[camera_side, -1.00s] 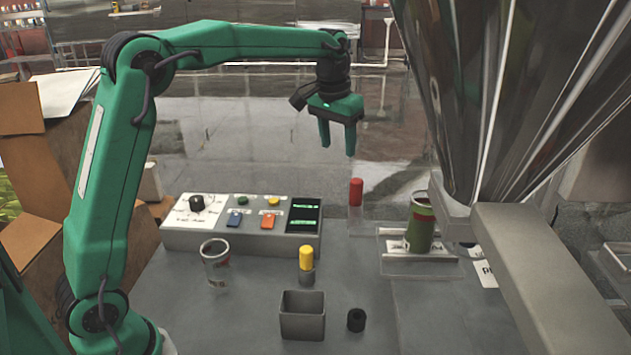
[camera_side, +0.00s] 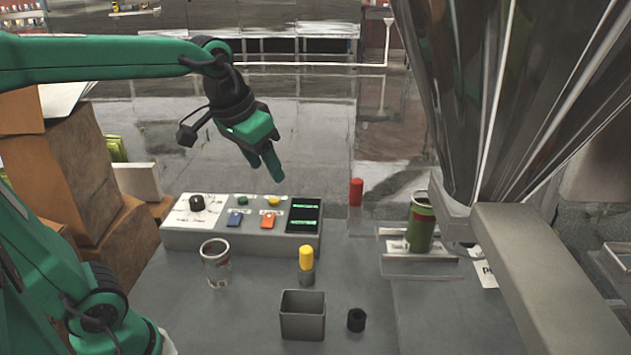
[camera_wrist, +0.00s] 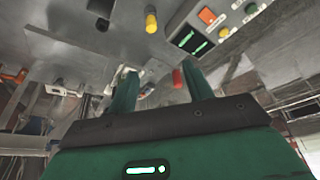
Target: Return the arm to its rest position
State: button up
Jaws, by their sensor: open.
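My gripper (camera_side: 264,168) is green and hangs in the air above and behind the control box, tilted down to the right. Its fingers hold nothing. In the wrist view its two green fingers (camera_wrist: 160,90) stand apart with nothing between them but the background. My upper arm link reaches in from the left edge in the side view.
A control box (camera_side: 185,242) with a knob and buttons stands on the bench. Cardboard boxes (camera_side: 75,165) stand left.

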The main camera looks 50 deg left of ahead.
jog(key=s+f+t, duration=0.1)
jog(key=s+f, duration=0.4)
jog(key=s, duration=0.4)
jog(key=shift+s+d+f, duration=0.2)
jog(key=shift+s+d, duration=0.05)
jog(key=shift+d, duration=0.05)
